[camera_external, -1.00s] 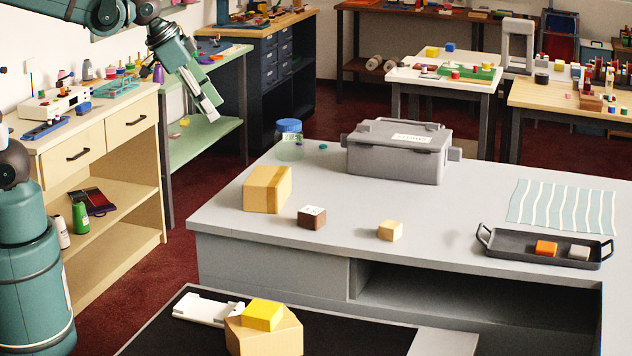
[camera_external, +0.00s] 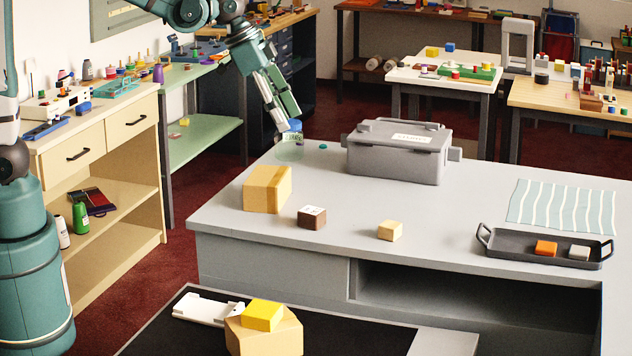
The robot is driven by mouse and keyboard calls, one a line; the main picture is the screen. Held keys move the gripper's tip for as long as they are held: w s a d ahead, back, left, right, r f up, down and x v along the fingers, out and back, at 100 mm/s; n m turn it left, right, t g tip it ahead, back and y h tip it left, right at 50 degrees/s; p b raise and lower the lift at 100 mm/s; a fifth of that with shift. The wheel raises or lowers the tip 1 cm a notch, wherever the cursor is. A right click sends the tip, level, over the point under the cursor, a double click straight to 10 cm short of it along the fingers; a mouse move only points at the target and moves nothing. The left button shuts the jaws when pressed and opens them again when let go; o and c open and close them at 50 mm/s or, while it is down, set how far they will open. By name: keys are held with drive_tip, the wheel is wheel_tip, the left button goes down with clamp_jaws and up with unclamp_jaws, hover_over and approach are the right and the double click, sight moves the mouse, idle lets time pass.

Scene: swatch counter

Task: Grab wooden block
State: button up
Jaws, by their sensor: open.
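A large light-wood block (camera_external: 266,190) sits on the grey counter near its left end. A dark brown block (camera_external: 312,217) with a pale marked top lies to its right, and a small pale wooden cube (camera_external: 390,231) lies further right. The picture does not show which of these the task means. My gripper (camera_external: 284,122) is open, tilted downward in front of the blue-lidded jar in the picture and partly covering it. It is above and behind the large block, apart from all the blocks, with nothing seen in it.
The jar (camera_external: 289,152) and a grey lidded case (camera_external: 393,160) stand at the counter's back. A dark tray (camera_external: 520,252) holds an orange and a pale block, near a striped cloth (camera_external: 563,207). A yellow block (camera_external: 263,315) rests on a tan block in front. The counter's middle is clear.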

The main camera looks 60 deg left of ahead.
drive_tip(key=w+d+f+m+g+p, duration=0.1)
drive_tip(key=w+d+f+m, duration=0.2)
drive_tip(key=w+d+f, duration=0.55)
drive_tip(key=m+g+h+p, duration=0.1)
drive_tip(key=m+h, duration=0.1)
approach(389, 223)
drive_tip(key=d+f, duration=0.1)
drive_tip(key=shift+w+f, duration=0.1)
drive_tip(key=shift+w, duration=0.05)
drive_tip(key=shift+d, duration=0.1)
drive_tip(key=shift+x, duration=1.3)
drive_tip(key=shift+f, duration=0.2)
drive_tip(key=shift+p+x, duration=0.35)
drive_tip(key=shift+x, duration=2.05)
